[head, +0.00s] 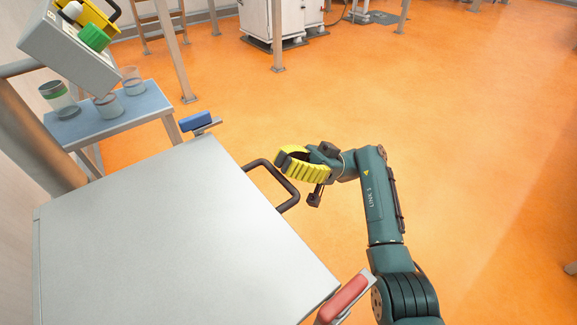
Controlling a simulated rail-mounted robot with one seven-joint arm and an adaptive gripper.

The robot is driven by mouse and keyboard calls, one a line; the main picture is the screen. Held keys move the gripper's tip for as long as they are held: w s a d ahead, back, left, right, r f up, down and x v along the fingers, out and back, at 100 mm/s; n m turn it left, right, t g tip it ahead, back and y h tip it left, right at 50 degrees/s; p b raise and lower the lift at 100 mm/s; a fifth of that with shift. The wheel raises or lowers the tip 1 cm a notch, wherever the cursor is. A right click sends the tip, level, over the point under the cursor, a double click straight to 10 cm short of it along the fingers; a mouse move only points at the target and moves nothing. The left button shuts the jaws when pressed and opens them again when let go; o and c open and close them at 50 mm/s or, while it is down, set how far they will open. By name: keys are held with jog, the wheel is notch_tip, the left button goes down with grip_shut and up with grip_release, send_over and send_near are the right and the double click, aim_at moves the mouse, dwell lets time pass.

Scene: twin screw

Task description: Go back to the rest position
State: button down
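My gripper (292,165), with yellow ribbed and black parts, is at the end of my dark green arm in the middle of the head view. It is beside the black handle (289,187) on the right side of a large grey metal box or lid (170,240). In this view its left end comes very close to the handle. I cannot tell whether they touch. I see nothing held in it, but its fingertips are not clear enough to show whether it is open or shut.
A blue latch (197,119) and a red latch (343,300) sit at the box's corners. A small blue-grey table (105,118) with containers (133,80) stands at upper left, near a grey control box (70,50). The orange floor (480,130) on the right is clear.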

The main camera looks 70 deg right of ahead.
notch_tip(320, 180, up, 8)
jog(key=shift+d, duration=0.25)
